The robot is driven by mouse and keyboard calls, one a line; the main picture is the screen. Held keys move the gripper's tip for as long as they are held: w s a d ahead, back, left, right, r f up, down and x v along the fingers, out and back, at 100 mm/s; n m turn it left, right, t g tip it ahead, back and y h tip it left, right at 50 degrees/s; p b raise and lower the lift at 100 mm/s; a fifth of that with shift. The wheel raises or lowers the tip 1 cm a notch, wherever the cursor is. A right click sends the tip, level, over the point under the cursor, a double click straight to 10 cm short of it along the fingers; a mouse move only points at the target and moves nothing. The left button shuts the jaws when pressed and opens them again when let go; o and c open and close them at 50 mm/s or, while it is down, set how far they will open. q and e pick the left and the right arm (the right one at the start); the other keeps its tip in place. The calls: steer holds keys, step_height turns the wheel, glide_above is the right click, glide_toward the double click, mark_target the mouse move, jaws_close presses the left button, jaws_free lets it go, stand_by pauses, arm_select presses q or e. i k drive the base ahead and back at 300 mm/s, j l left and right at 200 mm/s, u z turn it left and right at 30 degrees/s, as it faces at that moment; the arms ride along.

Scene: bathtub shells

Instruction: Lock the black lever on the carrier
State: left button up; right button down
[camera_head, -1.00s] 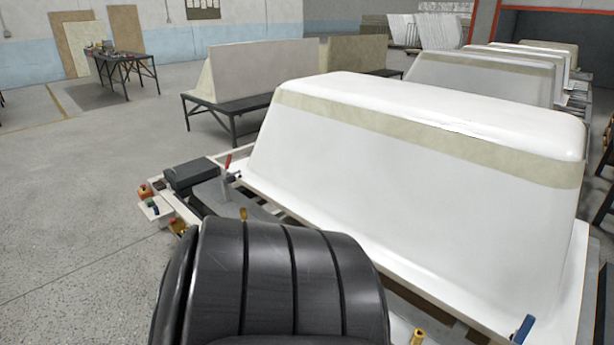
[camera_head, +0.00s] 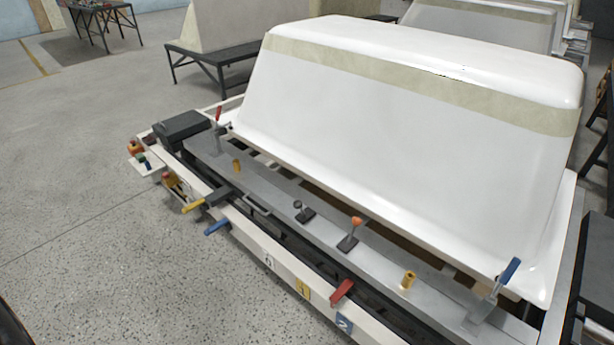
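The carrier (camera_head: 262,243) is a long white and grey frame with a white bathtub shell (camera_head: 400,105) lying upside down on it. A small black-knobbed lever (camera_head: 299,206) stands on the carrier's grey front rail, left of an orange-knobbed lever (camera_head: 350,236). Its black knob is raised above a dark base on the rail. I cannot tell from this view whether it is locked. Neither of my grippers is in view. Nothing touches the lever.
Red (camera_head: 341,291), blue (camera_head: 216,227) and yellow (camera_head: 193,206) handles stick out along the carrier's front. A red-tipped lever (camera_head: 218,115) and a blue-tipped lever (camera_head: 510,270) stand near the rail's ends. The floor (camera_head: 120,250) at left front is clear.

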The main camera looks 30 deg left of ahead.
mark_target(297, 205)
steer(key=u, duration=0.95)
